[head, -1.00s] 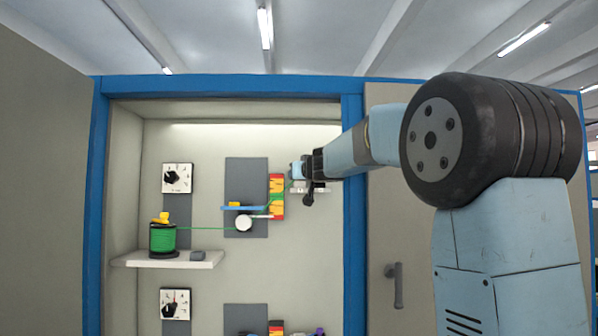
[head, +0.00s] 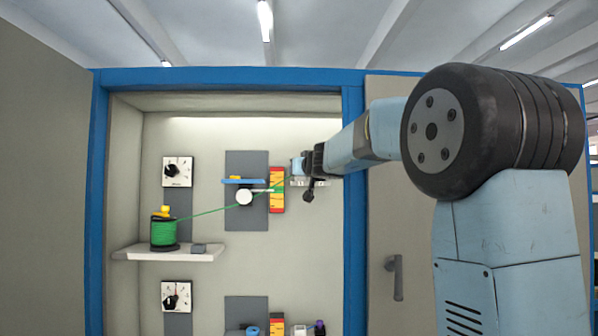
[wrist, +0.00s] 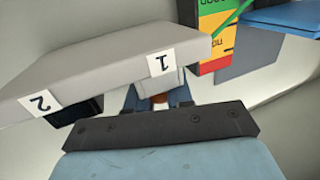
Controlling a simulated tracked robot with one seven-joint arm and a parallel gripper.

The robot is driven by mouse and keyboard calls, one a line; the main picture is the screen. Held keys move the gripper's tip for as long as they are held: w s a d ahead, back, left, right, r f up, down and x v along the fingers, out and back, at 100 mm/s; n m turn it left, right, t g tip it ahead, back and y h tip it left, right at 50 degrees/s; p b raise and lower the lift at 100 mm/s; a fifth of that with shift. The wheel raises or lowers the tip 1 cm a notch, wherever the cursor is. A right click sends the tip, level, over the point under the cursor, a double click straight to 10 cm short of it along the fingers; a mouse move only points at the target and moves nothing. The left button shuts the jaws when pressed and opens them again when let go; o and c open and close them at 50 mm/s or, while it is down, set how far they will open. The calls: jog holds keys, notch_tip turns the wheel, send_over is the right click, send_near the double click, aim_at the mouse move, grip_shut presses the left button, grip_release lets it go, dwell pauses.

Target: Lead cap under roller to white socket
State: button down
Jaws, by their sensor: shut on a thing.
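In the head view my gripper (head: 298,168) is at the pale socket block (head: 324,183), at the upper right of the cabinet. The wrist view shows the blocky socket holder (wrist: 110,60) with upside-down labels 1 and 2. A white socket (wrist: 158,82) is under label 1, between my blue fingers; a black socket (wrist: 80,110) is under label 2. A small orange-brown piece, probably the cap (wrist: 158,99), shows between the fingers, mostly hidden. The green cable (head: 208,211) slants up from the spool (head: 163,234), past the white roller (head: 244,197), towards my gripper. I cannot tell the cap's seating.
A blue bar (head: 240,181) is above the roller. A dial (head: 178,172) and shelf (head: 195,256) are left. The blue cabinet post (head: 353,220) is close right of my gripper.

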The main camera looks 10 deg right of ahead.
jog(key=shift+f, duration=0.1)
jog(key=c, duration=0.9)
grip_release()
jog(key=shift+s+d, duration=0.1)
jog(key=shift+s, duration=0.05)
jog(key=s, duration=0.4)
jog(key=s+d, duration=0.1)
jog(key=s, duration=0.8)
jog(key=shift+s+d+r, duration=0.2)
jog(key=shift+d+r, duration=0.05)
jog(key=o, duration=0.9)
jog(key=shift+s+d, duration=0.1)
